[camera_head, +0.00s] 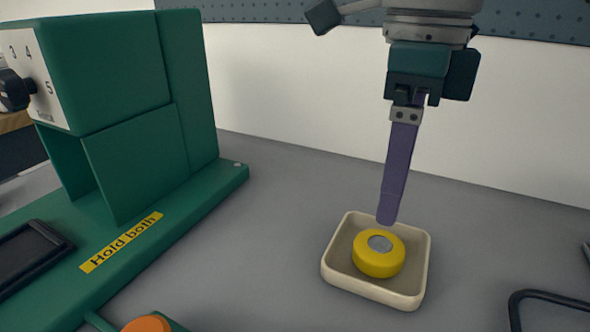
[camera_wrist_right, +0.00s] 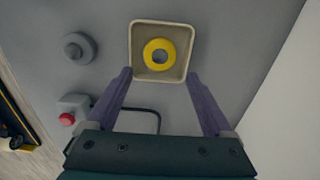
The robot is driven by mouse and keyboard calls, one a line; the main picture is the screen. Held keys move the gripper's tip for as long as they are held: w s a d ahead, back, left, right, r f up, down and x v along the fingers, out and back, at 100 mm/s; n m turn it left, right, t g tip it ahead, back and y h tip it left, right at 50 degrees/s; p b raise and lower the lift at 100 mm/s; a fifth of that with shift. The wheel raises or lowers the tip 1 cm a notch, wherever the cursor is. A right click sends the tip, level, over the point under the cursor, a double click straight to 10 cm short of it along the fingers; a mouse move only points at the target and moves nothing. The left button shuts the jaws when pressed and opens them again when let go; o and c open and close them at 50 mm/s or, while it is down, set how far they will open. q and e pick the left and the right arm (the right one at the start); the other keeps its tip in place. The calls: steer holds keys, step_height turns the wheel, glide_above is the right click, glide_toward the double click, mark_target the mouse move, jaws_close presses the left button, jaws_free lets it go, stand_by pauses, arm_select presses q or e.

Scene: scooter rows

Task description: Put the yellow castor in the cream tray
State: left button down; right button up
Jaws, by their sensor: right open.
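The yellow castor (camera_head: 377,265), a thick disc with a grey centre, lies flat inside the cream tray (camera_head: 370,290). The right wrist view also shows the castor (camera_wrist_right: 148,55) in the tray (camera_wrist_right: 133,50), clear of its walls. My right gripper (camera_head: 388,216) points down just above and behind the castor, with its purple fingers apart and empty. In the head view the fingers line up and look like one. In the wrist view the open right gripper (camera_wrist_right: 159,76) has its fingertips at the tray's near edge. My left gripper is not in view.
A green machine (camera_head: 130,100) with a dial and a "Hold both" label (camera_head: 121,242) stands at left. An orange button (camera_head: 147,324) is at the front. A dark bent rod (camera_head: 545,295) is at right. A grey round part (camera_wrist_right: 79,47) and a red button (camera_wrist_right: 67,119) show in the wrist view.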

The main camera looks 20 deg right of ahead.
step_height(320, 180, up, 5)
steer(key=shift+f, duration=0.2)
steer(key=shift+a, duration=0.1)
